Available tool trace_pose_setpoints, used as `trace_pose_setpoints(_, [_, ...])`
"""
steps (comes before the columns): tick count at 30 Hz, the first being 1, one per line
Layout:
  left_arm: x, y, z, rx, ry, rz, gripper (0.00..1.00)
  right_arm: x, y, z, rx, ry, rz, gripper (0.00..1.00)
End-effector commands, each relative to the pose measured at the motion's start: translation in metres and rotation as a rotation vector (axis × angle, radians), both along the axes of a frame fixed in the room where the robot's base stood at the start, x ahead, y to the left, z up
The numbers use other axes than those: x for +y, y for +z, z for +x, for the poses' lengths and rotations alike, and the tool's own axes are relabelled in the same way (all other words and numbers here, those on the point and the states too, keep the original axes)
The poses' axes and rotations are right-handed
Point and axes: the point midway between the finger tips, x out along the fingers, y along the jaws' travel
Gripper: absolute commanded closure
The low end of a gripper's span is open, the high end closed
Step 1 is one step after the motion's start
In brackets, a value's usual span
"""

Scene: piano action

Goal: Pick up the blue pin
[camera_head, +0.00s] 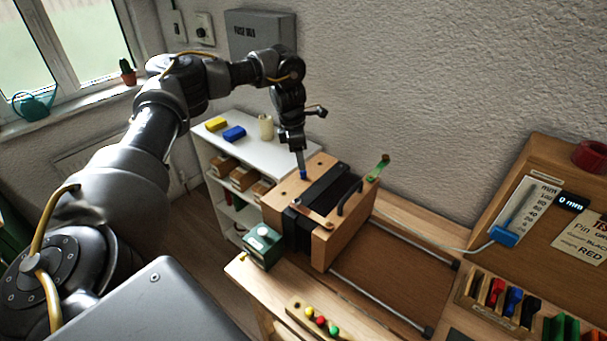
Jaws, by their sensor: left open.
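The blue pin (303,176) shows as a small blue spot on the top of the wooden block of the piano action device (327,246). My left gripper (301,167) points down right over it, with its fingertips at or very near the pin. The jaws are open, and the fingers partly hide the pin. I cannot tell whether they touch it. My right gripper is not in view.
A green box (263,246) stands left of the device. A green-tipped lever (378,167) sticks up at the device's right. Metal rails (376,300) run right across the bench. A white shelf (262,148) stands behind.

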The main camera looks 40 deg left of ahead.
Motion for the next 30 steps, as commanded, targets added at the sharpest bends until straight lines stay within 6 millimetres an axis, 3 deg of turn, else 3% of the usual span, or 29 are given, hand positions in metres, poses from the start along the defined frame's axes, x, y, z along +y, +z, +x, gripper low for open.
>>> trace_pose_setpoints(3, [0.0, -0.005, 0.0, 0.004, 0.0, 0.001, 0.55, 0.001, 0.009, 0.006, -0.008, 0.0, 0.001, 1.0])
trace_pose_setpoints(8, [-0.003, -0.026, 0.003, 0.006, 0.0, 0.002, 0.55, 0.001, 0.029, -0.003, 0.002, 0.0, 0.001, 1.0])
trace_pose_setpoints(13, [-0.004, -0.048, 0.005, 0.004, 0.0, 0.001, 0.55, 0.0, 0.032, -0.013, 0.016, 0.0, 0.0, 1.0])
trace_pose_setpoints(21, [-0.005, -0.052, 0.006, 0.001, 0.0, 0.001, 0.55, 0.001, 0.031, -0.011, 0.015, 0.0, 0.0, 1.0])
trace_pose_setpoints(30, [-0.005, -0.051, 0.006, 0.001, 0.0, 0.001, 0.94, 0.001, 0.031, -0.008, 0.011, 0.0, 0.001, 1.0])
